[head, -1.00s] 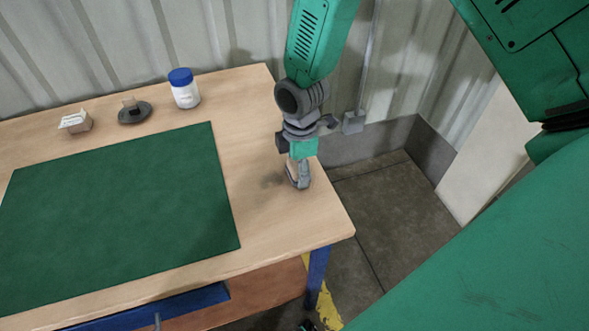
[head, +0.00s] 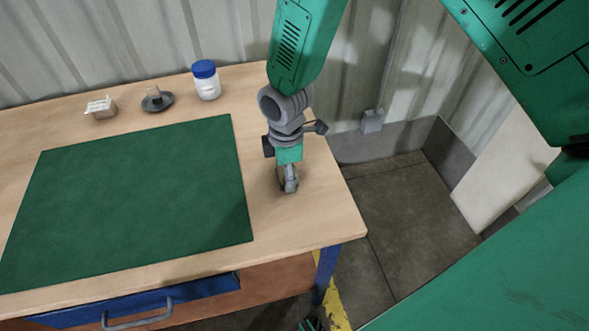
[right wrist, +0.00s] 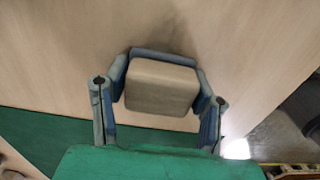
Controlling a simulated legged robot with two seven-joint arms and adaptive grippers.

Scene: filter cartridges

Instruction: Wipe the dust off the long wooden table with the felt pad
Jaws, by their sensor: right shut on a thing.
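The long wooden table (head: 303,222) runs along the wall, with a pale wood top. My right gripper (head: 288,187) is low over its right end, between the green mat and the right edge. In the right wrist view, my right gripper (right wrist: 160,100) is shut on a pale tan block (right wrist: 160,85), which appears to be the felt pad's upper part. A grey-blue band shows along the block's far edge; its underside is hidden, so I cannot tell whether it touches the table. I cannot make out dust clearly.
A green mat (head: 140,195) covers much of the tabletop. A corrugated wall borders the back.

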